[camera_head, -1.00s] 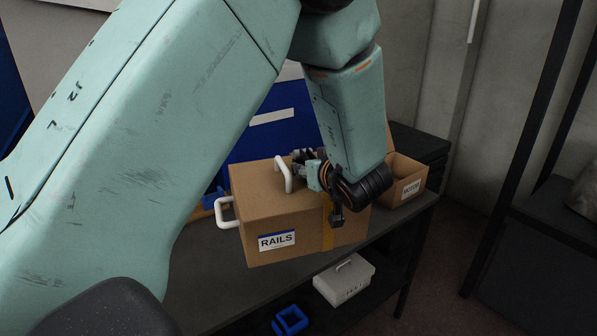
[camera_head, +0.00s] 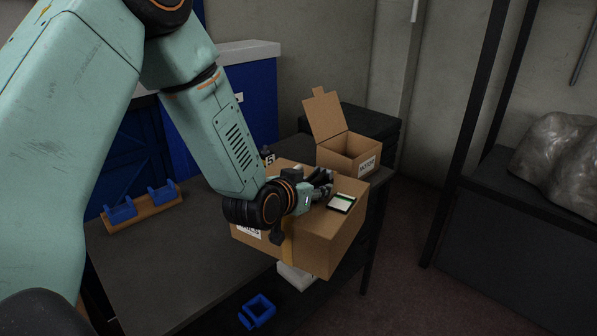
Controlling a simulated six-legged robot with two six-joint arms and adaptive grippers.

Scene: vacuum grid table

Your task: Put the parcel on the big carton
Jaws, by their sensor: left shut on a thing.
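The big carton (camera_head: 325,243) is a brown box standing on the dark table, with a partly hidden white label and a strip of tape on its front. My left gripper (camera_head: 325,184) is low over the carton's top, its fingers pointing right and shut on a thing. A small flat thing with a dark edge and a white and green face, which looks like the parcel (camera_head: 341,203), is at the fingertips, level with the carton's top. Whether it touches the carton I cannot tell. My wrist hides the carton's left part. My right gripper is not in view.
An open, labelled carton (camera_head: 346,153) stands behind at the right. A wooden rack with blue holders (camera_head: 143,207) lies at the table's left. A blue bin (camera_head: 257,311) and a white box (camera_head: 296,275) are below the tabletop. The table's left middle is clear.

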